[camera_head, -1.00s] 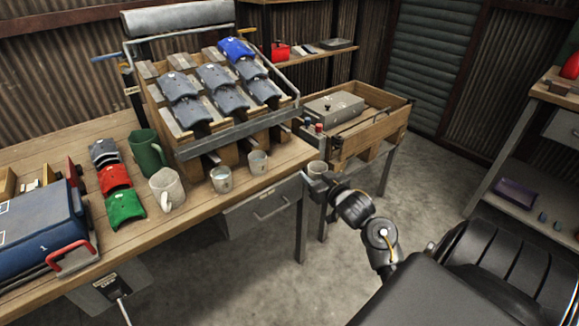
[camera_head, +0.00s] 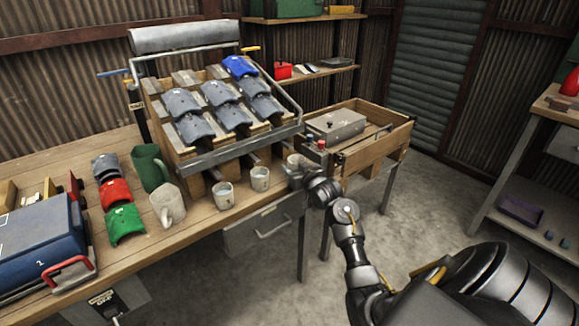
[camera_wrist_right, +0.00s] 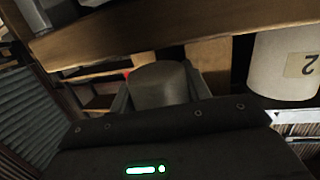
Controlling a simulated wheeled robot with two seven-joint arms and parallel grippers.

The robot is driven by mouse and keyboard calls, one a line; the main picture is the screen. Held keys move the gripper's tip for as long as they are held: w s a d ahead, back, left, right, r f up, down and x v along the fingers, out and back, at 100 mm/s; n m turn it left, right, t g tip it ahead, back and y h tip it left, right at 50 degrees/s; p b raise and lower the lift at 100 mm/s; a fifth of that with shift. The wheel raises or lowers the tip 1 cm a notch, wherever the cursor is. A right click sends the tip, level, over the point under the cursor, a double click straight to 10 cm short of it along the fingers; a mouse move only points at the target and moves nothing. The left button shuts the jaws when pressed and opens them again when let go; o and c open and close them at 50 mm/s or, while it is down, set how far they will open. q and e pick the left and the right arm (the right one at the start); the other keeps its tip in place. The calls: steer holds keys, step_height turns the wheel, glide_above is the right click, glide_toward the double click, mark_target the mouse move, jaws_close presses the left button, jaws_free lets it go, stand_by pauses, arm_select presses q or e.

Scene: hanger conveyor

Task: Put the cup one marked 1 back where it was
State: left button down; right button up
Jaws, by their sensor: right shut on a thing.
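My right gripper (camera_head: 297,176) is shut on a pale cup (camera_head: 293,161) at the right end of the wooden bench, below the rack. In the right wrist view the held cup (camera_wrist_right: 160,84) sits between the fingers; no number shows on it, and I cannot tell whether its base touches the bench. A cup marked 2 (camera_wrist_right: 283,66) stands beside it in that view; it appears to be the nearer white cup (camera_head: 260,179) in the head view. Another white cup (camera_head: 223,196) stands further left along the bench edge. My left gripper is not in view.
A rack (camera_head: 229,152) of grey and blue curved pieces stands behind the cups. A pale mug (camera_head: 167,206), green jug (camera_head: 150,168) and blue box (camera_head: 40,245) are left on the bench (camera_head: 150,240). A wooden tray (camera_head: 372,152) with a grey box is at the right.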

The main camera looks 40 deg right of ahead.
mark_target(289, 165)
steer(key=shift+w+d, duration=0.1)
steer(key=shift+w, duration=0.3)
steer(key=x, duration=0.3)
steer(key=shift+r, duration=0.3)
steer(key=shift+w+f, duration=0.1)
steer(key=shift+f, duration=0.7)
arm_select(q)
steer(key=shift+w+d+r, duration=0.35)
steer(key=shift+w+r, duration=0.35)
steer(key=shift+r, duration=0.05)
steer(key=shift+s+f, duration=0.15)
arm_select(e)
steer(key=shift+f, duration=0.1)
steer(key=o, duration=1)
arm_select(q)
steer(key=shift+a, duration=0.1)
